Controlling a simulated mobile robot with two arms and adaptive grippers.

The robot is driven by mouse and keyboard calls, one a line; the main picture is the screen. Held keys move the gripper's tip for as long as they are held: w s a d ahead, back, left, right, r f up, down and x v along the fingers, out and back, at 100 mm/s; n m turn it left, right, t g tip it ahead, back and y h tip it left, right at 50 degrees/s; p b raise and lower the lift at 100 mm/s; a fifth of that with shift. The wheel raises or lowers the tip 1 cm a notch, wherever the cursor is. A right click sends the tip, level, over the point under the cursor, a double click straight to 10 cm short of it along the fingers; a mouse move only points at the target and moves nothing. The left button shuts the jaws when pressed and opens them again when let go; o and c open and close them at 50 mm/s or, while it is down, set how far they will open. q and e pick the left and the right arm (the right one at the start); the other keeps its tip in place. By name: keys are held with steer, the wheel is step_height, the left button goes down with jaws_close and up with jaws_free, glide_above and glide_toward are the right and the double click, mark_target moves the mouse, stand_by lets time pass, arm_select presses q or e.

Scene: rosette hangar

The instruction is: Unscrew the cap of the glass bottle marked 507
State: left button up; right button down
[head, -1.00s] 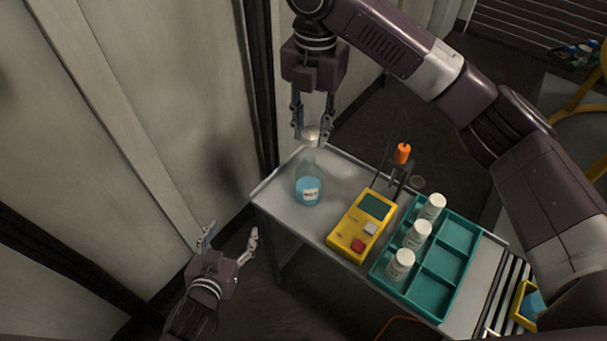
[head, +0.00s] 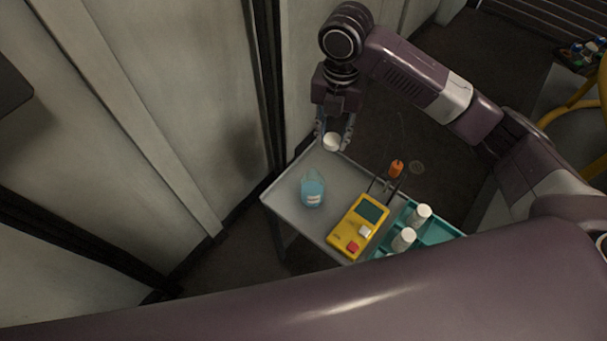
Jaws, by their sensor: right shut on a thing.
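The glass bottle (head: 312,193) with blue liquid stands on the grey cart top, left of the yellow meter. Its pale label is too small to read, and its neck shows no cap. My right gripper (head: 333,138) is shut on a white cap (head: 331,142), which it holds above the cart's far edge, apart from the bottle. My left gripper is out of view.
The yellow meter (head: 347,239) stands mid-cart, with an orange-handled probe (head: 396,168) behind it. A teal tray (head: 437,233) holds white bottles (head: 419,214). Part of my arm covers the foreground and the tray's near part. Wall panels (head: 150,120) stand at left.

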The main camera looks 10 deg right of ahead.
steer(key=shift+d+f, duration=0.25)
steer(key=shift+f, duration=0.15)
glide_above(328, 185)
step_height(328, 185, down, 14)
steer(key=shift+s+r+p, duration=0.1)
steer(key=shift+r+p, duration=0.05)
steer(key=shift+p, duration=0.15)
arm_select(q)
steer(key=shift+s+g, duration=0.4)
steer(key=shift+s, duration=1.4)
arm_select(e)
steer(key=shift+f, duration=2.65)
steer(key=shift+f, duration=0.1)
steer(key=c, duration=1.5)
jaws_free()
steer(key=shift+c, duration=0.2)
